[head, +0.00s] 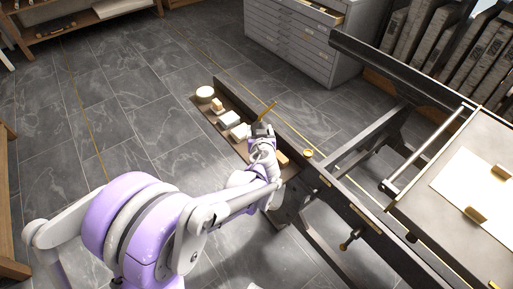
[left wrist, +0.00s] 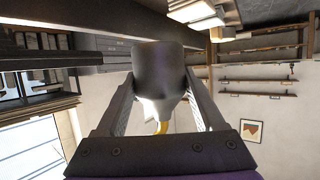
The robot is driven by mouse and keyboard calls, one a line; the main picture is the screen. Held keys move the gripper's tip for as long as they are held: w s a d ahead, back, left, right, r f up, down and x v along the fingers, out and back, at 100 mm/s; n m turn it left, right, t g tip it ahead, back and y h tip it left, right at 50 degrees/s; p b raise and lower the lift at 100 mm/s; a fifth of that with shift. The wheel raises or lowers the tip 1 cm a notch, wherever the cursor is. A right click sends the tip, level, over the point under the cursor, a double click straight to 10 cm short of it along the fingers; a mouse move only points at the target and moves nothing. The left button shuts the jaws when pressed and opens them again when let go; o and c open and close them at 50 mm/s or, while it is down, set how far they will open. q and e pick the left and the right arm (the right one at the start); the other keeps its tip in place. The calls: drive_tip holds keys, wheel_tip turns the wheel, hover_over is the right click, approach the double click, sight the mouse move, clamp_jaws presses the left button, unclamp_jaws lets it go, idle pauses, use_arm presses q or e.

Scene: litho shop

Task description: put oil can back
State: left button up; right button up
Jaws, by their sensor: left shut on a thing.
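The oil can (head: 262,129) is a small dark can with a thin brass spout pointing up in the head view. My left gripper (head: 263,138) is shut on it above the narrow brown shelf. In the left wrist view the oil can (left wrist: 158,70) fills the space between the two fingers of my left gripper (left wrist: 160,92), with part of the yellow spout showing below its pale neck. The can's far side is hidden. My right gripper is not in view.
The narrow shelf (head: 209,107) holds a round pale tub (head: 205,94) and several blocks. A small brass ring (head: 308,153) sits on the press's dark rail (head: 345,205), right of my gripper. A grey drawer cabinet (head: 290,45) stands behind. The tiled floor at left is clear.

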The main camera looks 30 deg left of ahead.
use_arm(q)
drive_tip(key=shift+w+a+y, duration=0.3)
drive_tip(key=shift+w+a, duration=0.1)
drive_tip(key=shift+a, duration=0.25)
drive_tip(key=shift+w+a+f+n+b, duration=0.1)
drive_tip(key=shift+w+a+n+b, duration=0.1)
drive_tip(key=shift+n+b, duration=0.15)
wheel_tip(320, 180, down, 5)
drive_tip(key=shift+s+f+b, duration=0.1)
drive_tip(key=shift+b, duration=0.8)
wheel_tip(320, 180, down, 4)
drive_tip(key=shift+f+b, duration=0.1)
drive_tip(key=shift+b, duration=0.55)
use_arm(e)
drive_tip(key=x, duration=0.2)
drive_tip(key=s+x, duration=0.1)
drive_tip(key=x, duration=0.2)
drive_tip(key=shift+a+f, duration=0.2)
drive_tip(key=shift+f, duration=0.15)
use_arm(q)
drive_tip(key=o, duration=1.2)
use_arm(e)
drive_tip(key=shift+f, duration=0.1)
